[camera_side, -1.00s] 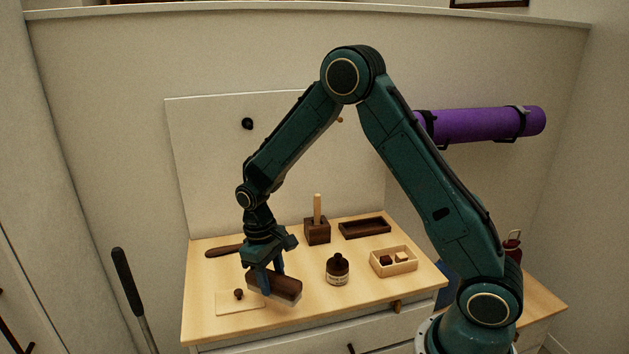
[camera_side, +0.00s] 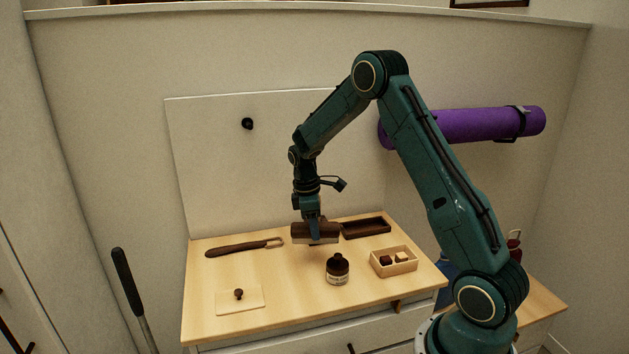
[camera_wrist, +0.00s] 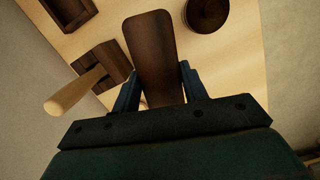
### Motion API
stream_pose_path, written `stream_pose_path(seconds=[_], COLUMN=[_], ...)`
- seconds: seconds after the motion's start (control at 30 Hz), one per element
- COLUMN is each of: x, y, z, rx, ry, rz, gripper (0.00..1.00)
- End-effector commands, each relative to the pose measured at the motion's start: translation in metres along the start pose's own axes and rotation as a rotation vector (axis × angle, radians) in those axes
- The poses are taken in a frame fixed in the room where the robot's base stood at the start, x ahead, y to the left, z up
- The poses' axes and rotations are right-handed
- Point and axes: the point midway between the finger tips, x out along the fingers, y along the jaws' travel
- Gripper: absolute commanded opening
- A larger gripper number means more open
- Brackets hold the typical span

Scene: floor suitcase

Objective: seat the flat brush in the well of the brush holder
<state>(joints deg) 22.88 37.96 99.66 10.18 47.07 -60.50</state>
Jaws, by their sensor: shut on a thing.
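My gripper (camera_side: 314,226) is shut on the flat brush (camera_side: 328,231), a dark brown block with a pale underside, held level above the back middle of the bench top. In the wrist view, the brush (camera_wrist: 150,45) sticks out between the two fingers of my gripper (camera_wrist: 158,85). A dark rectangular tray with a hollow (camera_side: 370,234), which looks like the brush holder, lies at the back right, just right of the brush. Its corner shows in the wrist view (camera_wrist: 70,12). The brush appears apart from it; the exact height is unclear.
A dark block (camera_wrist: 97,60) with an upright pale peg (camera_wrist: 75,94) stands near the brush, hidden in the side view. The front middle is clear.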

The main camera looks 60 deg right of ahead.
Motion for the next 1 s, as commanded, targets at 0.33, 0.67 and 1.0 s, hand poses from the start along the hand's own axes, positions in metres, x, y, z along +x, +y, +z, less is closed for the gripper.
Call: stream_pose_path(seconds=[0.33, 0.67, 1.0], x=[0.005, 0.025, 0.039], y=[0.053, 0.112, 0.143], z=[0.062, 0.126, 0.159], rx=[-0.162, -0.246, -0.252], ry=[0.001, 0.001, 0.001], rz=[0.027, 0.038, 0.038], gripper=[0.18, 0.18, 0.18])
